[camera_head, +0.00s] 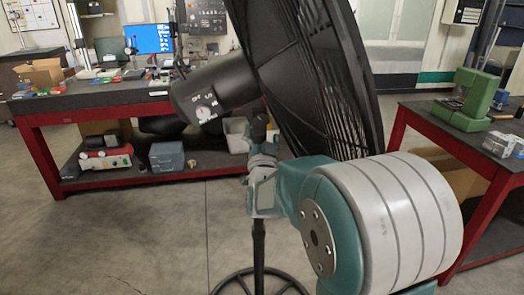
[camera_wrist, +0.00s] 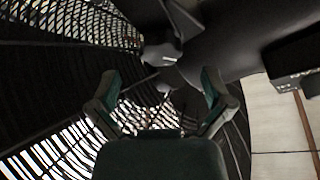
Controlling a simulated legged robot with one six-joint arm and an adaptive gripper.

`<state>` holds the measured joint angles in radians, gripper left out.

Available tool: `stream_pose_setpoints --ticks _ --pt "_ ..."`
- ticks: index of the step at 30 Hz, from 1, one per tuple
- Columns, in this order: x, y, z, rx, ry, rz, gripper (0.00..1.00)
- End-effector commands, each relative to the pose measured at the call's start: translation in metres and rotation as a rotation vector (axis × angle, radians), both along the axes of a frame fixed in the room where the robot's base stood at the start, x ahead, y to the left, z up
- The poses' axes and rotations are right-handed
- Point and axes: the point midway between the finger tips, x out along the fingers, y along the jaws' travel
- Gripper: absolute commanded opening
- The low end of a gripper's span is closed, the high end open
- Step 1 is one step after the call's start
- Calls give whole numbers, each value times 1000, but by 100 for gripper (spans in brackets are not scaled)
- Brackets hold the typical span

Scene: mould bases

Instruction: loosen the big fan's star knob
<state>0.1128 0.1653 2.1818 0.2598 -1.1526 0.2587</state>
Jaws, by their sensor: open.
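The big fan has a black grille (camera_head: 310,70), a dark motor housing (camera_head: 215,85) with a small pale dial, and a thin stand pole (camera_head: 258,240). A dark knob-like part, seemingly the star knob (camera_head: 259,126), shows below the housing at the pole top. In the wrist view a dark grey lobed part, likely that knob (camera_wrist: 162,52), lies ahead of and between the fingers. My gripper (camera_head: 262,158) is just below it in the head view. In the wrist view my gripper (camera_wrist: 160,85) has its two fingers spread wide, with nothing visibly held. Contact cannot be told.
The fan's grille stands close beside my arm. A red-framed workbench (camera_head: 110,97) with a monitor (camera_head: 150,39) is behind at left. Another red-framed bench (camera_head: 470,130) with a green machine (camera_head: 468,100) is at right. Open floor (camera_head: 130,230) lies at front left.

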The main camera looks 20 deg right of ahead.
Motion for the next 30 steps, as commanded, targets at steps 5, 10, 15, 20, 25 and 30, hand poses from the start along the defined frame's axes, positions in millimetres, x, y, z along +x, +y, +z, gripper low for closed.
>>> stream_pose_setpoints --ticks 5,10,15,20,25,30 --pt "-33 14 -14 1 4 2 100" --pt "-56 22 -24 1 3 1 100" --pt "-65 26 -28 0 3 1 100" --pt "-66 26 -28 0 2 0 100" --pt "-64 26 -27 8 -4 -4 100" --pt "-50 20 -9 152 -99 -78 100"
